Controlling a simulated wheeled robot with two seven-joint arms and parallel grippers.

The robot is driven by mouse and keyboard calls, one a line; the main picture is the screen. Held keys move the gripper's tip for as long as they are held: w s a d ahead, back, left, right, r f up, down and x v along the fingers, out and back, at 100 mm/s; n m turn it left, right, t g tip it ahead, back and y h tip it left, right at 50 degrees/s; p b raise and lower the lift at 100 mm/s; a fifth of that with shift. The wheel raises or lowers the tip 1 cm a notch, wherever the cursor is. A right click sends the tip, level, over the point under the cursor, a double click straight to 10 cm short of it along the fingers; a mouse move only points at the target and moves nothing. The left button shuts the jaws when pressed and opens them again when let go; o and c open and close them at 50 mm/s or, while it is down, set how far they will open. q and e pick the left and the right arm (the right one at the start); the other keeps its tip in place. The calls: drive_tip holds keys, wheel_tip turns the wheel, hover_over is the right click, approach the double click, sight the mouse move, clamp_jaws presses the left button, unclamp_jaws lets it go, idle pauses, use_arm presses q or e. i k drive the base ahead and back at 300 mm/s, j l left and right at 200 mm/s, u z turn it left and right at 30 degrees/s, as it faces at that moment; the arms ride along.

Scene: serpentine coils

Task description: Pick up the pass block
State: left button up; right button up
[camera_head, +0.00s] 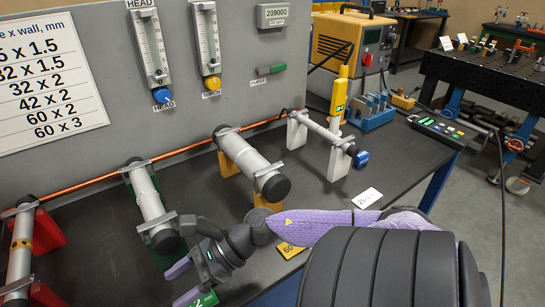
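Nothing in view is clearly marked as the pass block, and I cannot tell which object it is. A blue slotted block (371,111) with several upright grey pieces stands at the back right of the bench. My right arm comes in from the lower right and reaches left across the bench front. Its gripper (183,283) is at the lower left, pointing left, with two purple fingers apart and nothing seen between them. It is far from the blue block. My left gripper is out of view.
Capped tubes on red, green (152,208), yellow (250,165) and white (318,145) stands line the dark bench (400,165). A copper pipe (120,170) runs behind them along the grey panel. A yellow welder (352,47) and a keypad device (436,130) are at the right.

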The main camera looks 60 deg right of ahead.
sight(362, 159)
drive_tip(key=z, duration=2.75)
